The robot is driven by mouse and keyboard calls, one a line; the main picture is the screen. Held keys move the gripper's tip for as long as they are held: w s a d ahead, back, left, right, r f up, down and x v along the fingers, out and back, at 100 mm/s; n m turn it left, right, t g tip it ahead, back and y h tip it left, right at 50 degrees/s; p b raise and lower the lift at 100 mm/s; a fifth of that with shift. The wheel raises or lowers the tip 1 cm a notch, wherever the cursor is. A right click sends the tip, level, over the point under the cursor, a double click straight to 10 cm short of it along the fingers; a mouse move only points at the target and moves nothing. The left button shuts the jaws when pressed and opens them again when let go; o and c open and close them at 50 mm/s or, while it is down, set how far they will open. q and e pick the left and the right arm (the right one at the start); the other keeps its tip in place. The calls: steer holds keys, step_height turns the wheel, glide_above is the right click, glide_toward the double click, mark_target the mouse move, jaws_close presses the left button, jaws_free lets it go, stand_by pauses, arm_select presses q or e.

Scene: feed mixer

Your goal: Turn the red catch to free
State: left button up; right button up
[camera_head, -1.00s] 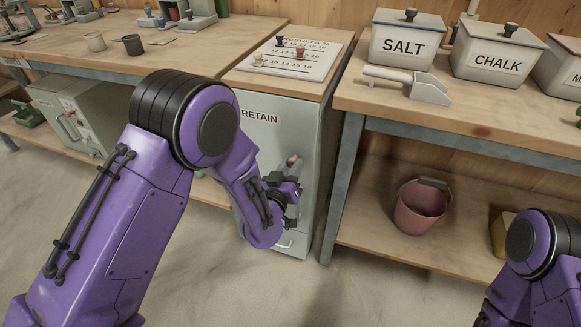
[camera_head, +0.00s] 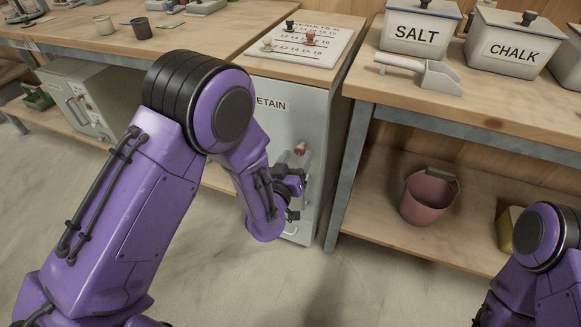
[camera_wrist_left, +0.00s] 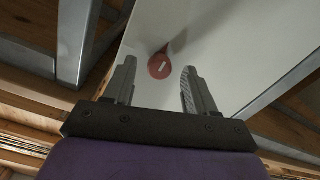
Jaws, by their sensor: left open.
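The red catch (camera_head: 300,148) is a small round knob on the front of a pale grey cabinet (camera_head: 285,125) labelled RETAIN, whose first letter is hidden by my left arm. In the left wrist view the catch (camera_wrist_left: 160,68) is a red disc with a short white mark, seen between the fingertips. My left gripper (camera_head: 293,188) is just below the catch in the head view, its fingers (camera_wrist_left: 159,72) apart and empty. The fingers do not appear to touch the catch; the exact gap is hard to judge. My right gripper is out of view; only its arm shows.
A board with small pegs (camera_head: 302,40) lies on the cabinet top. To the right, a bench (camera_head: 480,112) holds a SALT bin (camera_head: 418,30), a CHALK bin (camera_head: 503,45) and a scoop (camera_head: 420,74). A pink bucket (camera_head: 430,197) stands on its lower shelf. A bench leg (camera_head: 348,180) is close beside the cabinet.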

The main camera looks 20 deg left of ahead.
arm_select(q)
steer(key=s, duration=0.8)
steer(key=shift+s+a, duration=0.15)
steer(key=shift+s, duration=0.25)
steer(key=s+a+f+n+g+y, duration=0.1)
steer(key=s+a+f+g, duration=0.35)
steer(key=f, duration=0.35)
steer(key=s+a+f+n+g+y, duration=0.1)
steer(key=s+a+f+g+y, duration=0.25)
steer(key=f, duration=0.55)
steer(key=s+a+f+n+g, duration=0.1)
steer(key=s+a+f+g, duration=0.25)
steer(key=s, duration=0.55)
steer(key=s+a+f+n+g, duration=0.1)
steer(key=s+a+f+g, duration=0.15)
steer(key=s+f, duration=0.4)
step_height(320, 180, up, 18)
steer(key=s+d+p, duration=0.1)
steer(key=s+p, duration=0.1)
steer(key=p, duration=1.4)
steer(key=shift+s+g, duration=0.3)
steer(key=shift+g, duration=0.1)
